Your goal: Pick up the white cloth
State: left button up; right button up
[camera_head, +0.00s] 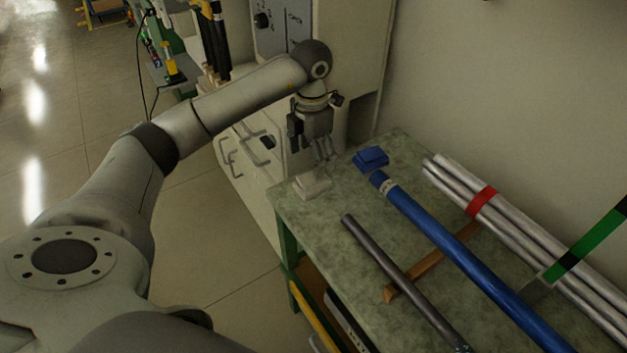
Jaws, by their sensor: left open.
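The white cloth (312,184) lies as a small folded pile near the far left corner of the green-topped workbench (345,200). My left gripper (324,157) points down just above the cloth, with its fingers open. I cannot tell whether the fingertips touch the cloth. My right gripper is not in view.
A blue cloth (370,157) lies right of the white one. A machine cabinet (357,60) stands behind.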

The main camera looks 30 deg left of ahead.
aim_at(313, 179)
pick_arm(q)
jog(key=f, duration=0.3)
jog(key=f+p, duration=0.1)
jog(key=f, duration=0.3)
jog(key=shift+s+d+f, duration=0.1)
jog(key=shift+d+f, duration=0.1)
jog(key=c, duration=1.1)
